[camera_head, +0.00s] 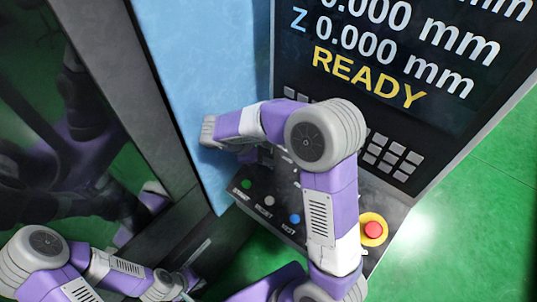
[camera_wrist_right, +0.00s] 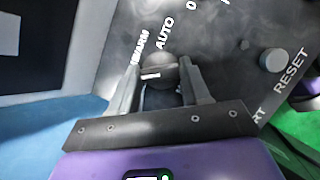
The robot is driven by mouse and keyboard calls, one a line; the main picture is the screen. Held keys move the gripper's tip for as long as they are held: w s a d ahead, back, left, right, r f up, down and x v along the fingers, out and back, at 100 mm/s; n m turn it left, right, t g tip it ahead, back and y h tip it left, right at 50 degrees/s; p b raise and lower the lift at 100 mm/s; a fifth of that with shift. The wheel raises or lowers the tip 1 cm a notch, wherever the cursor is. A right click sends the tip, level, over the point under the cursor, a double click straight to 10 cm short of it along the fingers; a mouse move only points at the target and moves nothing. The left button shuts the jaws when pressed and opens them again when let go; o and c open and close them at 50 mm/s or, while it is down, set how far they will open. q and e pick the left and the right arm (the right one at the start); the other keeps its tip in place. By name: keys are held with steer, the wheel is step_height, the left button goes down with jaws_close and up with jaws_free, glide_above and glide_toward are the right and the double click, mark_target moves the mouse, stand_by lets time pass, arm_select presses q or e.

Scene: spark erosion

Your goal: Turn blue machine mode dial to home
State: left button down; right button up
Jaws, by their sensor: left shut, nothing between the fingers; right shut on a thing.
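The mode dial (camera_wrist_right: 158,68) is a dark round knob with a short white mark, on a dark panel. In the right wrist view it sits between the two fingers of my right gripper (camera_wrist_right: 160,88), which is shut on it. The labels AUTO and one ending in WARM are beside the dial; a home label is not readable. In the head view my right arm hides the dial and most of that gripper. My left gripper (camera_head: 190,281) is low at the left, shut and empty, away from the panel.
The blue machine (camera_head: 190,60) has a screen (camera_head: 400,50) reading READY. The sloping panel holds a green START button (camera_head: 246,184), a RESET button (camera_head: 270,201), a blue button (camera_head: 295,218) and a red emergency stop (camera_head: 373,229). Green floor is clear at right.

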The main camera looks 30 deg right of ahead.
steer(key=shift+w+m+g+y, duration=0.1)
steer(key=shift+m+g+y, duration=0.2)
steer(key=shift+m, duration=0.8)
steer(key=shift+r, duration=0.1)
steer(key=shift+d, duration=0.1)
steer(key=o, duration=1.1)
steer(key=shift+c, duration=0.2)
steer(key=s+v, duration=0.1)
steer(key=v, duration=0.6)
steer(key=shift+w+a+r, duration=0.2)
steer(key=shift+w+a, duration=0.05)
steer(key=shift+w, duration=0.25)
